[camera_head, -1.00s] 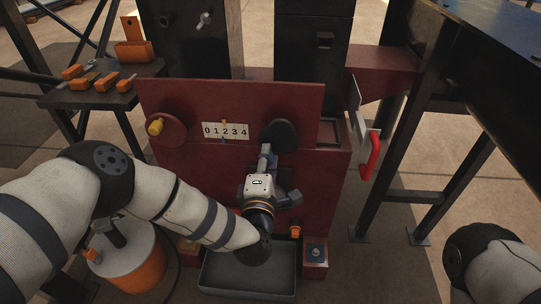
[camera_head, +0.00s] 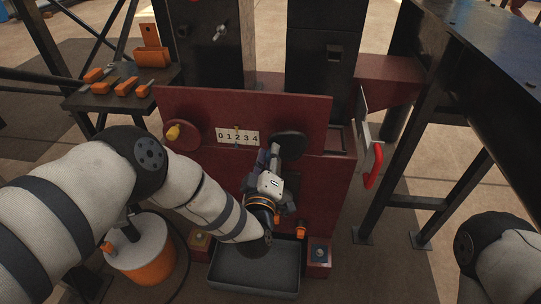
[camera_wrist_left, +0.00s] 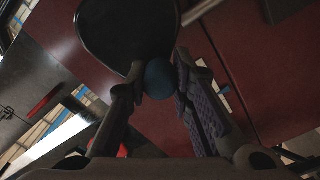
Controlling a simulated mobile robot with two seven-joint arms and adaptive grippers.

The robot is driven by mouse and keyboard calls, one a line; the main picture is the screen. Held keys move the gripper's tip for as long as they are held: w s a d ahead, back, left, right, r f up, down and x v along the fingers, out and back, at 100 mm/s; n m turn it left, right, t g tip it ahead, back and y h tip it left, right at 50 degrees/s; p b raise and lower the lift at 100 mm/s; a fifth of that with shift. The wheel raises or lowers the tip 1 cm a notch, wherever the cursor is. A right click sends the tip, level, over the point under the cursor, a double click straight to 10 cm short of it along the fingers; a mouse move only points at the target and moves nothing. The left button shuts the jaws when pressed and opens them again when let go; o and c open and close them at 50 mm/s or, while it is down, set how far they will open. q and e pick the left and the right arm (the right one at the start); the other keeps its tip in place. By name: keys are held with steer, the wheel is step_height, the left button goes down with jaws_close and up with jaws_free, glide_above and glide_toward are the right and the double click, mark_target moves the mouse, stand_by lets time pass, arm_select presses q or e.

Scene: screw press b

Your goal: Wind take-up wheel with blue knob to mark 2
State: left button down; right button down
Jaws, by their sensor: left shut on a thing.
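The dark take-up wheel (camera_head: 288,145) sits on the right half of the red press plate. Its blue knob (camera_wrist_left: 160,78) shows in the left wrist view at the wheel's edge. My left gripper (camera_head: 270,158) is at the wheel's lower left; in the left wrist view its fingers (camera_wrist_left: 155,88) are shut on the blue knob from both sides. The white scale (camera_head: 238,137) marked 0 to 4 is left of the wheel. Small orange and blue pointers sit above and below it near 2; exact alignment is too small to tell. My right gripper is out of view.
A red wheel (camera_head: 183,137) with a yellow knob is at the plate's left. A red handle (camera_head: 374,166) hangs at the right. A grey tray (camera_head: 255,270) stands below my left arm. A side shelf (camera_head: 119,92) holds several orange-handled tools.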

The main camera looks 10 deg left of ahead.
arm_select(q)
steer(key=shift+r+m, duration=0.1)
steer(key=shift+m, duration=0.2)
stand_by(0.4)
steer(key=c, duration=1.4)
jaws_free()
steer(key=s, duration=1.2)
